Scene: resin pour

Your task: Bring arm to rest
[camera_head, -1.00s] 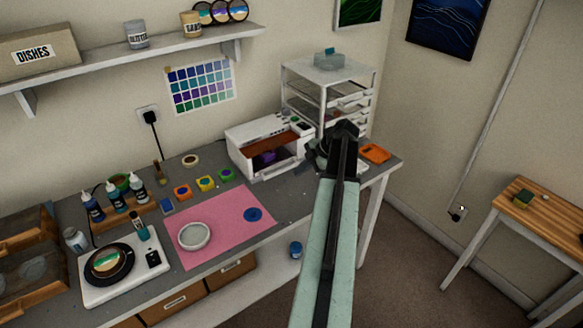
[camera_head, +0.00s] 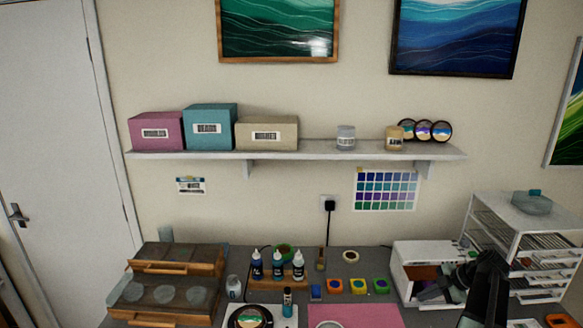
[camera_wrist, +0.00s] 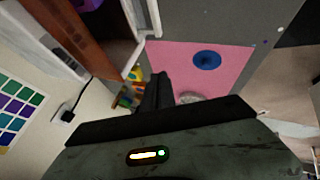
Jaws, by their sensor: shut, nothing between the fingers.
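My arm reaches up from the bottom right of the head view. The dark end of my arm with my gripper (camera_head: 448,283) is in front of the open white box-shaped machine (camera_head: 402,272) on the bench. In the wrist view the dark fingers of my gripper (camera_wrist: 155,92) are together with nothing held between them. Beyond them in that view lie the pink mat (camera_wrist: 232,60) and a blue disc (camera_wrist: 207,60).
The grey bench (camera_head: 215,318) carries bottles, small coloured cups and a scale with a round dish (camera_head: 250,316). A wooden rack (camera_head: 165,290) stands left, a white drawer unit (camera_head: 515,240) right. A wall shelf (camera_head: 310,154) holds boxes and jars above.

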